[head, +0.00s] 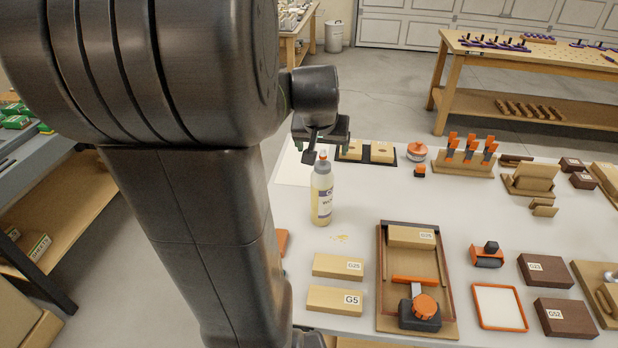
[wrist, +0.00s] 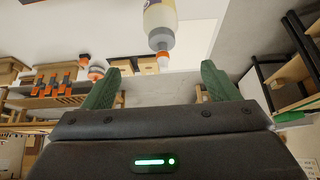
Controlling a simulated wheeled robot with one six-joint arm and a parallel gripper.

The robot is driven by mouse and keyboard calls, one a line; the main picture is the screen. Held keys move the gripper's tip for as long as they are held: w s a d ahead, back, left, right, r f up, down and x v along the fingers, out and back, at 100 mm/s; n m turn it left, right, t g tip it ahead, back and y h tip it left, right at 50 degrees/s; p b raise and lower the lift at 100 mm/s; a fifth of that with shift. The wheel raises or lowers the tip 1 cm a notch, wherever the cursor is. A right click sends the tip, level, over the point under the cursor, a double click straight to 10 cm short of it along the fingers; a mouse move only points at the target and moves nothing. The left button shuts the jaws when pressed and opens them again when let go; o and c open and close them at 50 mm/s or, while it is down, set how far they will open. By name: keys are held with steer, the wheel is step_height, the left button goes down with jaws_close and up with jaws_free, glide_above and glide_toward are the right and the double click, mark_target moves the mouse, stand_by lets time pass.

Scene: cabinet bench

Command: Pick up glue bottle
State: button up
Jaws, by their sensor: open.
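The glue bottle (head: 321,193) is a clear bottle with yellowish contents, a label and an orange-tipped cap. It stands upright on the white bench in the head view. My gripper (head: 322,152) is above and behind the bottle's cap in that view, partly hidden by my arm. In the wrist view the bottle (wrist: 160,25) shows at the top, with its cap towards the jaws. The green fingers of my gripper (wrist: 160,90) are wide apart with nothing between them. The bottle is beyond the fingertips, and I see no contact.
Wooden blocks (head: 338,266) and an orange-and-black tool in a wooden tray (head: 383,290) lie in front of the bottle. A dark tray with wooden blocks (head: 367,151) and a rack of orange-handled tools (head: 464,164) are behind. The bench is clear directly right of the bottle.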

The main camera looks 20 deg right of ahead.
mark_target(322, 164)
steer(key=x, duration=0.7)
steer(key=shift+f, duration=0.2)
steer(key=shift+p+x, duration=0.65)
steer(key=shift+x, duration=2.25)
steer(key=shift+w+a, duration=0.1)
steer(key=shift+a, duration=0.05)
steer(key=shift+r, duration=0.1)
jaws_close()
